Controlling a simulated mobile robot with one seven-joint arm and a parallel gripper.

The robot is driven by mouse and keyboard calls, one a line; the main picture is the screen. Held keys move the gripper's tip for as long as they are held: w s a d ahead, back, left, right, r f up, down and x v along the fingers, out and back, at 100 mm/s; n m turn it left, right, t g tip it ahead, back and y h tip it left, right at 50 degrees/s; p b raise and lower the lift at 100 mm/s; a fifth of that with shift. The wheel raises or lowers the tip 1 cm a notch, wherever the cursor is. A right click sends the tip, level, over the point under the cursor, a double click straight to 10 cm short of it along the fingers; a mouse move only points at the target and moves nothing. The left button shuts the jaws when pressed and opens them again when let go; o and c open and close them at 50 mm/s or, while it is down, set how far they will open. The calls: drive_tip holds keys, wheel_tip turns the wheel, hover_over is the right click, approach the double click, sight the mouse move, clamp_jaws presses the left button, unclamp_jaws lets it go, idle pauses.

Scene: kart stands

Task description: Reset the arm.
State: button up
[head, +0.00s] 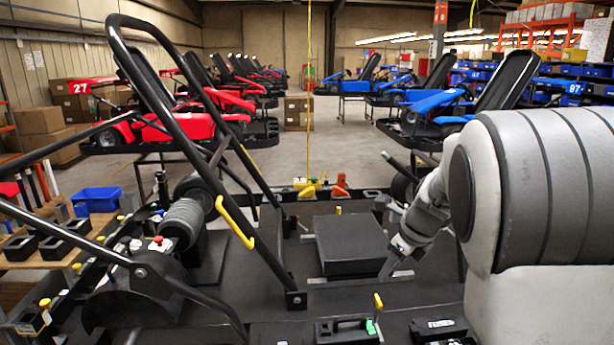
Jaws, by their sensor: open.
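My arm comes in from the right edge of the head view as a large white and grey link. It narrows to a grey wrist reaching down and left over the black kart stand (440,311). My gripper (393,262) is at its lower end, small in the picture, just right of a flat black block (348,247). It is open, and I see nothing held in it. I cannot tell whether its tips touch the block or the metal rail (340,283) beside it.
A black tube frame with a yellow handle (236,222) rises at left. A yellow-topped lever (378,302) stands in front; orange and yellow clamps (306,192) stand behind. A table with a blue bin (97,199) is at far left.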

drive_tip(key=s+a+r+n+b, duration=0.1)
drive_tip(key=s+a+r+n, duration=0.15)
drive_tip(key=s+n, duration=0.55)
drive_tip(key=s+a+r+n, duration=0.2)
drive_tip(key=s+r+n, duration=0.2)
drive_tip(key=s+n, duration=0.35)
drive_tip(key=s+f+n+t+h, duration=0.1)
drive_tip(key=s+n, duration=1.1)
drive_tip(key=s, duration=0.1)
drive_tip(key=shift+s+a+f+h+b, duration=0.2)
drive_tip(key=shift+a+h+b, duration=0.1)
drive_tip(key=shift+a+b, duration=0.15)
